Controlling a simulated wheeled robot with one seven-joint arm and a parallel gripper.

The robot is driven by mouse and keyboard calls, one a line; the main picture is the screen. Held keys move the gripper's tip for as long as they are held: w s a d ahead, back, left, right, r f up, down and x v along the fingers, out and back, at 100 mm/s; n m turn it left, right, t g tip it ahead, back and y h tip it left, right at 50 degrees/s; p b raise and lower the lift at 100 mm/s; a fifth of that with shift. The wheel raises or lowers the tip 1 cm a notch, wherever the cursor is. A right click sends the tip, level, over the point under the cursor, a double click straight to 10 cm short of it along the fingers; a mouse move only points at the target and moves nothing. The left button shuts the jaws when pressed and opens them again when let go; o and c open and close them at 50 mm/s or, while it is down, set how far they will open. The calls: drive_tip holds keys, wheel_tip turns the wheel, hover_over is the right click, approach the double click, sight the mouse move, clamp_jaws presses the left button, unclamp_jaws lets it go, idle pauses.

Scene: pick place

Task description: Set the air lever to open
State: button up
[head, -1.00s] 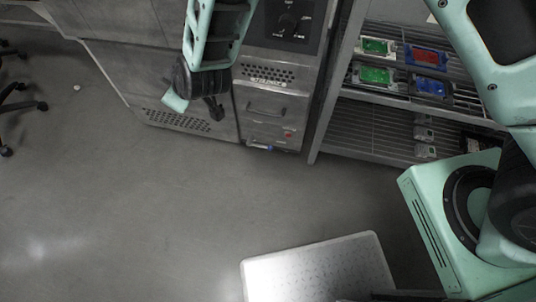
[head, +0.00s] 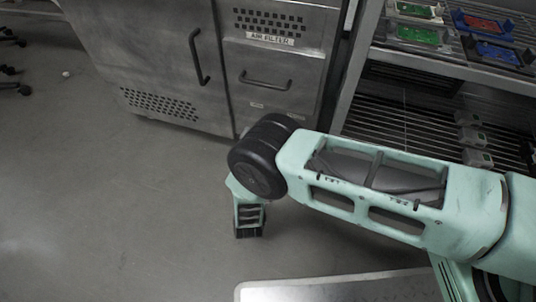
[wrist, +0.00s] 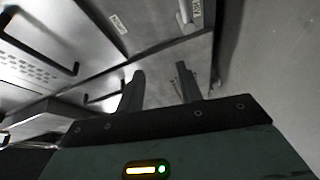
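In the wrist view a pale lever-like part (wrist: 184,14) sits at the top edge, beside a white label whose text I cannot read for sure. It may be the air lever; its setting is unclear. A second small label (wrist: 118,23) is on the metal panel to its left. My gripper (wrist: 159,80) is open, its two dark fingers apart with nothing between them, below the lever in the picture and apart from it. In the head view my arm covers the lower front of the steel cabinet (head: 277,60), and the lever and fingertips cannot be made out.
The cabinet has an "AIR FILTER" label (head: 270,39), a drawer handle (head: 265,80) and a tall door handle (head: 200,58).

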drive_tip(key=s+d+f+n+t+b, duration=0.25)
drive_tip(key=d+f+b, duration=0.3)
drive_tip(key=f, duration=0.45)
drive_tip(key=shift+h, duration=0.3)
drive_tip(key=shift+w+a+r+b, duration=0.1)
drive_tip(key=shift+w+r+b, duration=0.7)
drive_tip(key=shift+w, duration=1.9)
drive_tip(key=shift+w+d+r+b, duration=0.1)
drive_tip(key=shift+w+r+b, duration=0.15)
drive_tip(key=shift+w+b, duration=1.8)
drive_tip(key=shift+w+a+r+b, duration=0.1)
drive_tip(key=shift+w+r+b, duration=0.35)
drive_tip(key=shift+w, duration=2.95)
drive_tip(key=shift+c, duration=0.4)
clamp_jaws()
